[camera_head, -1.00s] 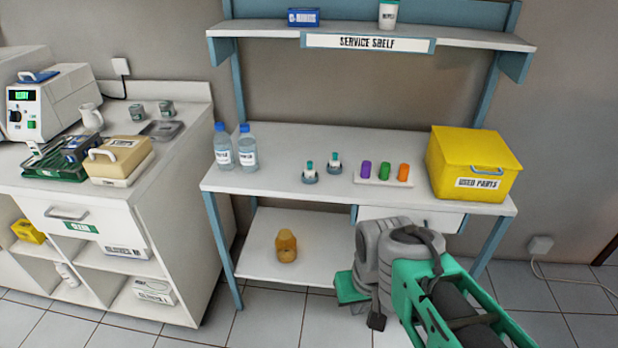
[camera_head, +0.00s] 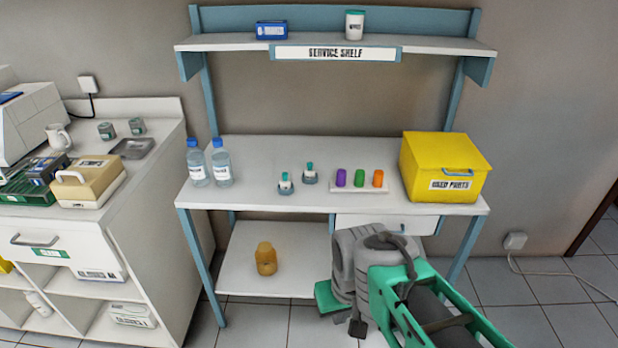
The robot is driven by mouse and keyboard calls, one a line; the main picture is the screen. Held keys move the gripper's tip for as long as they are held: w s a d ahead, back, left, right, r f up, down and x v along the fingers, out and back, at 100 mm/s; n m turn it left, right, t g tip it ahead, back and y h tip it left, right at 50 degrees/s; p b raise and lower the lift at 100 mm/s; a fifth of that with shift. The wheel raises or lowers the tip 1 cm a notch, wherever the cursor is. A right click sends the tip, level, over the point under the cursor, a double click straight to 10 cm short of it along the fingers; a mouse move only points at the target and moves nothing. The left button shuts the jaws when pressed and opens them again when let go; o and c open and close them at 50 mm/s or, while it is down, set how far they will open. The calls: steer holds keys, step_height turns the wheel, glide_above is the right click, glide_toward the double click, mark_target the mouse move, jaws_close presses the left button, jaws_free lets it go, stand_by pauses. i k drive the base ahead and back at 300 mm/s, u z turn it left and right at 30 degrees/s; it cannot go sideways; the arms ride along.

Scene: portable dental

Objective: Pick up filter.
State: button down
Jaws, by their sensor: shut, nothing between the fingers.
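Nothing in view carries a readable filter label, so I cannot tell which thing is the filter. On the bench, a small white rack (camera_head: 357,188) holds a purple cylinder (camera_head: 341,177), a green cylinder (camera_head: 359,177) and an orange cylinder (camera_head: 378,178). Left of the rack stand two small teal-topped pieces on grey round bases, one nearer (camera_head: 286,184) and one farther (camera_head: 310,174). My gripper (camera_head: 357,328) seems to be the dark tip under my folded grey and green arm, low in front of the bench. It is shut and empty, far from the bench-top things; my arm partly hides it.
A yellow used-parts box (camera_head: 445,165) stands at the bench's right end, two bottles (camera_head: 221,163) at its left. A labelled service shelf (camera_head: 335,42) hangs above. An amber jar (camera_head: 266,258) sits on the lower shelf. A white counter (camera_head: 110,215) stands left.

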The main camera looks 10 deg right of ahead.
mark_target(309, 171)
steer(key=u, duration=0.9)
steer(key=i, duration=1.6)
steer(key=z, duration=0.85)
